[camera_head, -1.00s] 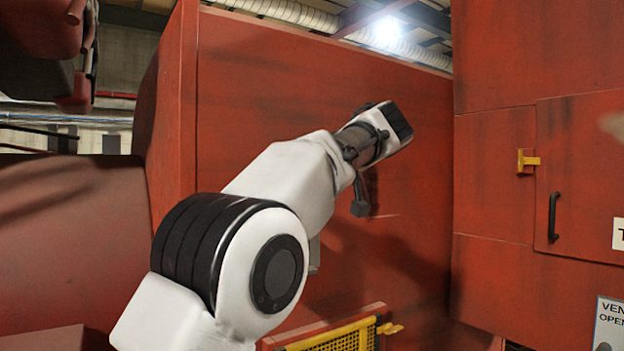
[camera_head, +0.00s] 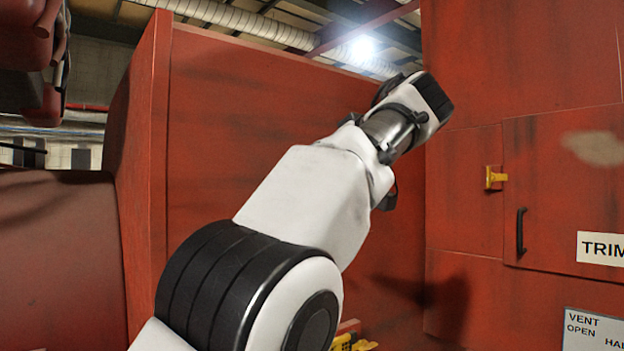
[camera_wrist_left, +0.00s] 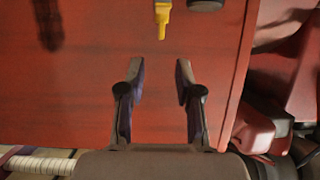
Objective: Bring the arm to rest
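My white left arm (camera_head: 305,205) with black joint bands reaches up from the bottom of the head view. It is bent, and its wrist end (camera_head: 410,112) is raised in front of the red panels. The fingers cannot be made out in the head view. In the left wrist view my left gripper (camera_wrist_left: 160,75) is open. Its two dark fingers stand apart with nothing between them, over a red surface. A yellow fitting (camera_wrist_left: 162,18) lies beyond the fingertips, apart from them. My right gripper is in neither view.
A red cabinet at right carries a yellow latch (camera_head: 495,178), a black handle (camera_head: 521,232), a TRIM label (camera_head: 602,249) and a vent sign (camera_head: 594,330). A large red panel (camera_head: 240,130) stands behind the arm. Yellow parts (camera_head: 352,343) show low behind it.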

